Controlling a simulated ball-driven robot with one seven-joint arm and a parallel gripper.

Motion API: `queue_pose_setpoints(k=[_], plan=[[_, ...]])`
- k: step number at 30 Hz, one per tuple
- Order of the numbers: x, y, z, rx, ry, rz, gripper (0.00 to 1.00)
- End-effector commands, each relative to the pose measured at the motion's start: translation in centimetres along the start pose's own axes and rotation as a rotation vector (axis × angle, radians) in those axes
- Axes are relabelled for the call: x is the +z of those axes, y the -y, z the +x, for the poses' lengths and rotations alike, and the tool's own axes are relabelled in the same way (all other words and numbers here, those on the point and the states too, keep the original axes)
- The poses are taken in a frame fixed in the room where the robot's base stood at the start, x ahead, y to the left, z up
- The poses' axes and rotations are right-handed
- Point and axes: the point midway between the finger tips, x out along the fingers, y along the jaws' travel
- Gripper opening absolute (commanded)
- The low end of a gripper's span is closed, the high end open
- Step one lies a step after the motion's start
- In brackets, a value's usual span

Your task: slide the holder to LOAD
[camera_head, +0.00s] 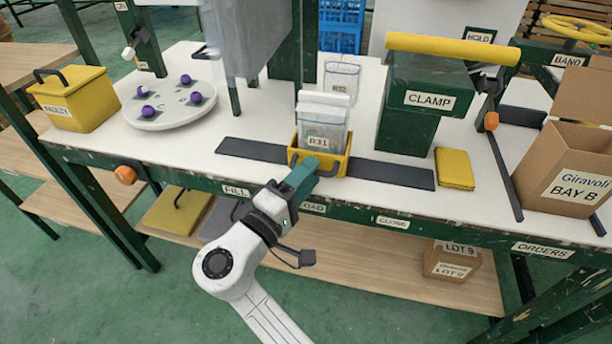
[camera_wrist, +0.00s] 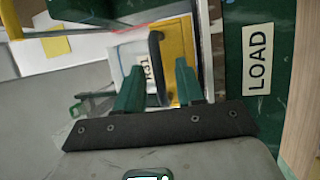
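The yellow holder (camera_head: 336,168) sits on the dark rail (camera_head: 395,174) and carries a clear bag labelled R31 (camera_head: 322,120). It stands on the stretch of rail above the LOAD label (camera_head: 313,208). My gripper (camera_head: 305,172) is at the holder's front. In the wrist view, the holder's black handle (camera_wrist: 156,50) runs between the green fingertips of my gripper (camera_wrist: 158,80). The fingers are apart, with gaps beside the handle. The LOAD label (camera_wrist: 257,60) also shows there.
The FILL label (camera_head: 237,190) is left of LOAD, the CLOSE label (camera_head: 392,222) right. A green CLAMP block (camera_head: 405,125) stands behind the rail at right. A round tray (camera_head: 165,112) with purple pieces and a yellow FAULTY box (camera_head: 75,105) stand at left.

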Motion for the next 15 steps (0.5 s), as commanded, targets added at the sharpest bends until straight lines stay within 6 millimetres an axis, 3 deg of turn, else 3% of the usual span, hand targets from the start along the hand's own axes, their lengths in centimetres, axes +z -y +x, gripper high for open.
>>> queue_pose_setpoints(k=[8, 15], plan=[[0.0, -0.1, -0.4, 0.001, -0.001, 0.001, 0.37], [-0.1, -0.1, -4.0, 0.000, -0.004, 0.000, 0.37]])
